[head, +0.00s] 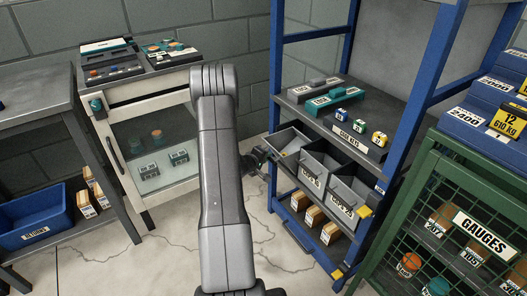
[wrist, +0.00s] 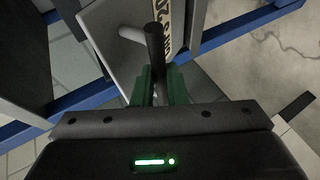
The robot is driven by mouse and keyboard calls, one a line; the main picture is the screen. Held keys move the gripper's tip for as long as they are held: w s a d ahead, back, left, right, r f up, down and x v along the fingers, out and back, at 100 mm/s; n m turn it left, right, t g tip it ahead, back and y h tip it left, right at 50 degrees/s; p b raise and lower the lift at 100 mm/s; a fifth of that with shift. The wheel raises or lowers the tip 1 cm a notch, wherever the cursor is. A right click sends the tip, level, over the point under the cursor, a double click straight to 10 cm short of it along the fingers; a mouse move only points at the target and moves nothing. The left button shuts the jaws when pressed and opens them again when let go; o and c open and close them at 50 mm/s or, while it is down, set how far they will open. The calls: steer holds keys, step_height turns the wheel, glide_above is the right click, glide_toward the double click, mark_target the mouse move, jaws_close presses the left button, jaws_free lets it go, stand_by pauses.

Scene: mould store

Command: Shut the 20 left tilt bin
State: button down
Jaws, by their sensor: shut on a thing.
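The left tilt bin (head: 289,139) is a grey bin at the left end of a row of three in the blue rack. It is tilted out, with its open top showing. My gripper (head: 259,160) is at its front, and my arm partly blocks the view. In the wrist view, my green fingers (wrist: 160,88) are shut on a dark bar-like handle (wrist: 155,48) on the grey bin front (wrist: 117,38). A pale label (wrist: 172,30) beside the handle is only partly readable.
The middle bin (head: 316,160) and right bin (head: 350,187) also lean out. Cartons (head: 314,217) stand on the shelf below. A white glass-fronted cabinet (head: 155,145) is on the left, a green gauge cage (head: 465,215) on the right. Cracked floor (head: 275,255) lies clear between.

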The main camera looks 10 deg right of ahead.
steer(key=d+r+y+p, duration=0.1)
steer(key=p, duration=0.5)
steer(key=w+d+r+g+y+p, duration=0.1)
steer(key=d+r+p, duration=0.1)
steer(key=p, duration=0.4)
steer(key=shift+d+r+m+g+y, duration=0.15)
steer(key=shift+r+m+g+y, duration=0.15)
steer(key=shift+m+y, duration=0.1)
steer(key=p, duration=0.1)
steer(key=d+p, duration=0.1)
steer(key=p, duration=0.1)
steer(key=w+d+p, duration=0.1)
steer(key=shift+d+r+p, duration=0.2)
steer(key=shift+r+p, duration=0.05)
steer(key=shift+p, duration=0.1)
steer(key=shift+w+d+r, duration=0.2)
steer(key=shift+d+r, duration=0.05)
steer(key=c, duration=1.7)
jaws_free()
steer(key=shift+d, duration=0.1)
steer(key=shift+s, duration=0.15)
steer(key=v, duration=1.3)
steer(key=shift+s+a, duration=0.25)
steer(key=shift+a, duration=0.2)
